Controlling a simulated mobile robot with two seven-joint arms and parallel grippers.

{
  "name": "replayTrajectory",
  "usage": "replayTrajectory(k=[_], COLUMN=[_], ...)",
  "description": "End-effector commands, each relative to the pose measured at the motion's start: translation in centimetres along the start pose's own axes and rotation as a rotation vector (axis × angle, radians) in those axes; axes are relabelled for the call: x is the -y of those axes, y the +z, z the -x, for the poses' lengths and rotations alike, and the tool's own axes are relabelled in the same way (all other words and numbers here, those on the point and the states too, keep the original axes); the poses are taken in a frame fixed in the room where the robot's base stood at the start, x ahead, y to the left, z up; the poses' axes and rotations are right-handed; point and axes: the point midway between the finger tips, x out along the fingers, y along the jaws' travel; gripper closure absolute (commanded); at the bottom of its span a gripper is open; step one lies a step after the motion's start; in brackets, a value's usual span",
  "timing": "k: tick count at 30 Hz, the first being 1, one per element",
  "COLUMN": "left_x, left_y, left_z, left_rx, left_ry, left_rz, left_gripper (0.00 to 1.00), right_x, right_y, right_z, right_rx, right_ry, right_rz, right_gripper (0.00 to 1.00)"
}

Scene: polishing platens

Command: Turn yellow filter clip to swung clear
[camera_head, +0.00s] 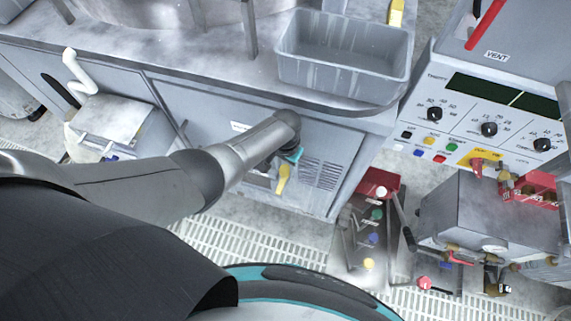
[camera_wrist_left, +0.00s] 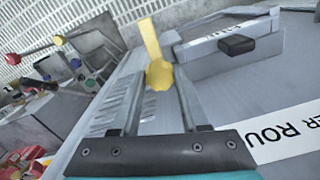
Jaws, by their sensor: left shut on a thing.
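The yellow filter clip (camera_head: 283,178) is on the front of the grey cabinet (camera_head: 215,110), beside the louvred vent. In the head view its arm hangs downward, slightly tilted. In the left wrist view the clip (camera_wrist_left: 152,42) shows a round hub with a flat arm reaching away from it. My left gripper (camera_head: 287,162) is at the clip, partly hidden by its own wrist. In the left wrist view the gripper's fingers (camera_wrist_left: 157,80) lie on either side of the yellow hub, shut on it. My right gripper is not in view.
A grey filter box with a black handle (camera_wrist_left: 237,45) projects beside the clip. A grey bin (camera_head: 340,68) stands on the bench above. A pedestal with coloured buttons (camera_head: 373,239) stands to the right, near a control console (camera_head: 490,110). Grated floor (camera_head: 235,247) lies below.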

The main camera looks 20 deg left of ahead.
Motion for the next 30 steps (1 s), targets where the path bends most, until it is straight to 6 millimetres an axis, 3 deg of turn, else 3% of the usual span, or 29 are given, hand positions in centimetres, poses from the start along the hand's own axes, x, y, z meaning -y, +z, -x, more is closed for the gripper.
replayTrajectory(k=[20,21,28,30], left_x=[0.05,0.05,0.04,0.04], left_y=[-0.06,-0.06,-0.05,-0.05], left_z=[0.02,0.02,0.02,0.02], left_rx=[-0.001,-0.001,-0.001,-0.001], left_ry=[0.000,0.000,0.000,0.000], left_rz=[0.064,0.064,0.062,0.062], left_gripper=[1.00,0.53,0.28,0.26], right_x=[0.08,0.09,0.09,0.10], right_y=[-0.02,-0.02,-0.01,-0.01], right_z=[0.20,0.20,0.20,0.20], right_rx=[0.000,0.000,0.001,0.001], right_ry=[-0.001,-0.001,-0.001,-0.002], right_rz=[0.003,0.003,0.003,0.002], right_gripper=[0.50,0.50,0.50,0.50])
